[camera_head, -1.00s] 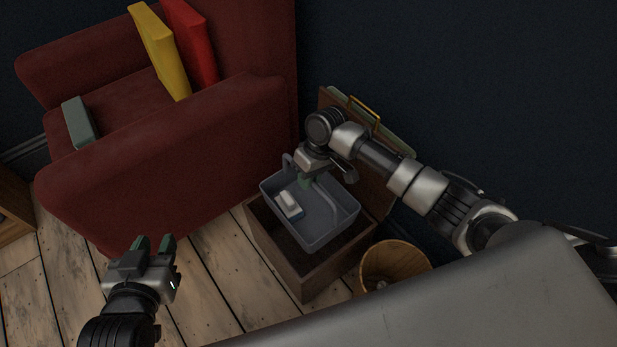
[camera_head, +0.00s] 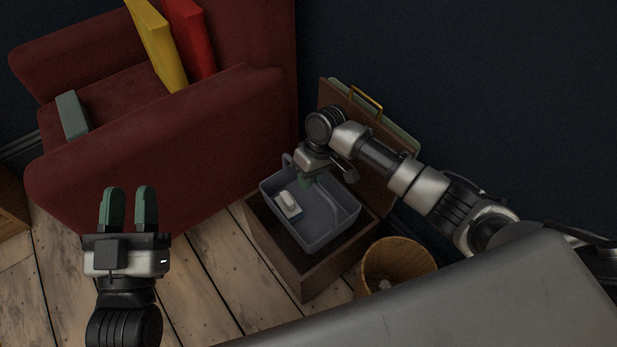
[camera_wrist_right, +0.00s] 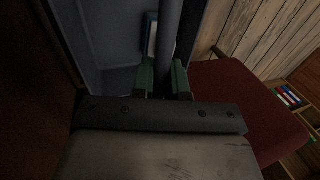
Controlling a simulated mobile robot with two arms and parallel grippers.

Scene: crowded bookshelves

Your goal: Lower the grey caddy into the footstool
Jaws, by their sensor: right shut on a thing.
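The grey caddy (camera_head: 318,222) is held over the open brown footstool (camera_head: 300,282); whether its base is inside the box or just above it I cannot tell. A white and blue item (camera_head: 288,204) lies in the caddy. My right gripper (camera_head: 308,180) is shut on the caddy's handle. In the right wrist view, the right gripper (camera_wrist_right: 163,80) has its green fingers on either side of the dark handle bar (camera_wrist_right: 168,45). My left gripper (camera_head: 129,208) is open and empty, over the floor in front of the armchair.
A red armchair (camera_head: 150,160) stands at the left with a yellow book (camera_head: 157,45), a red book (camera_head: 190,38) and a grey-green book (camera_head: 72,115). The footstool's lid (camera_head: 372,185) stands open behind it. A wooden bin (camera_head: 396,262) stands close at the right.

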